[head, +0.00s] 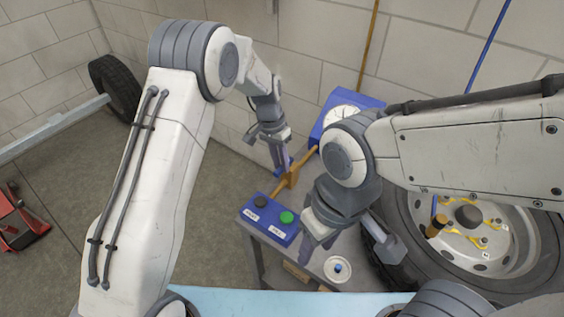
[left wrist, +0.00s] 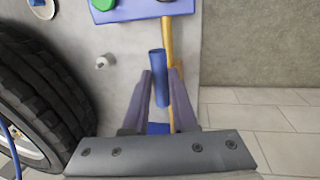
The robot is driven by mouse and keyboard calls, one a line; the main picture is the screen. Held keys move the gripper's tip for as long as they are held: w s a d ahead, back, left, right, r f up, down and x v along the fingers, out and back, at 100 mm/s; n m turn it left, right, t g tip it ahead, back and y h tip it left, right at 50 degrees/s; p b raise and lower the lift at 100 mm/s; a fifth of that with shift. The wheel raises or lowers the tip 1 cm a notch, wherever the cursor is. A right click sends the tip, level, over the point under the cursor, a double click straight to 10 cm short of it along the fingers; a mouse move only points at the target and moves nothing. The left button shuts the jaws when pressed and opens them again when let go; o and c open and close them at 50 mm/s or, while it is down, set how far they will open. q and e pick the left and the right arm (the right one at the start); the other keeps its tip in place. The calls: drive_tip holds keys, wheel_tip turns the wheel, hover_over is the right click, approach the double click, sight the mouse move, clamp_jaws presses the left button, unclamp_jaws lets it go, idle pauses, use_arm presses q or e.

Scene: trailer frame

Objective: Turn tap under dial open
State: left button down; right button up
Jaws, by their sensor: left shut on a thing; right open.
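The dial (head: 342,113) is a white round face on a blue panel at the back wall. A yellow pipe (head: 308,158) runs down from it, with the tap body (head: 290,179) on it. My left gripper (head: 282,165) is at the tap, just below the dial panel. In the left wrist view its fingers are shut on the blue tap handle (left wrist: 158,78). There the handle lies nearly in line with the yellow pipe (left wrist: 167,40), slightly tilted. In the head view the gripper mostly hides the handle. My right gripper (head: 350,245) is open and empty, nearer the front.
A blue box (head: 268,222) with a black and a green button sits on a grey stand. A white disc with a blue knob (head: 338,268) is close to my right gripper. A large wheel (head: 480,225) stands at right. A tyre (head: 115,88) and red jack (head: 18,222) are at left.

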use_arm(q)
drive_tip(key=c, duration=0.7)
unclamp_jaws()
wheel_tip(320, 180, up, 10)
drive_tip(key=w+a, duration=0.1)
drive_tip(key=shift+a+r, duration=0.15)
drive_tip(key=shift+a, duration=0.2)
drive_tip(key=shift+d, duration=0.1)
